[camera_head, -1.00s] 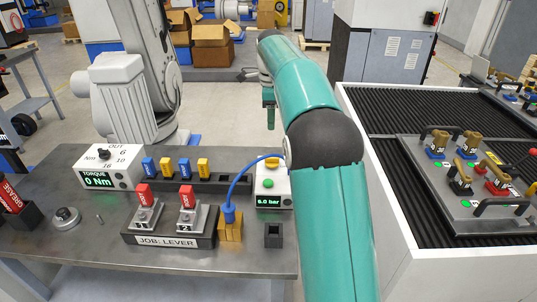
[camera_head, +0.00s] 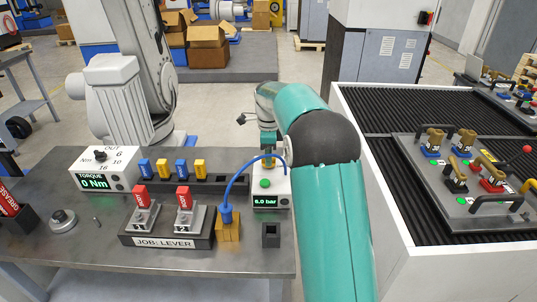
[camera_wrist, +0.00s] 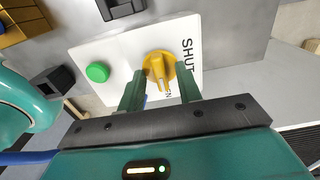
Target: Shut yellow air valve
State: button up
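The yellow air valve (camera_wrist: 160,68) is a round knob with a raised handle bar, on a white box (camera_wrist: 105,55) with a green button (camera_wrist: 97,72). In the wrist view the bar points down the picture, beside a partly hidden label ending in "EN". The word "SHUT" (camera_wrist: 187,55) is printed at upper right. My gripper (camera_wrist: 160,84) is open, one green finger on each side of the handle, with gaps showing. In the head view my gripper (camera_head: 267,143) is above the box, mostly covering the valve; the display (camera_head: 265,201) reads 6.0 bar.
A rack (camera_head: 220,186) with blue and yellow pieces and a lever fixture (camera_head: 165,242) stand to the left. A small dark socket (camera_head: 271,235) is in front.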

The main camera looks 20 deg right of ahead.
grip_shut()
jog(key=shift+n, duration=0.4)
jog(key=n, duration=0.3)
jog(key=shift+n, duration=0.3)
jog(key=n, duration=1.3)
jog(key=shift+n, duration=0.3)
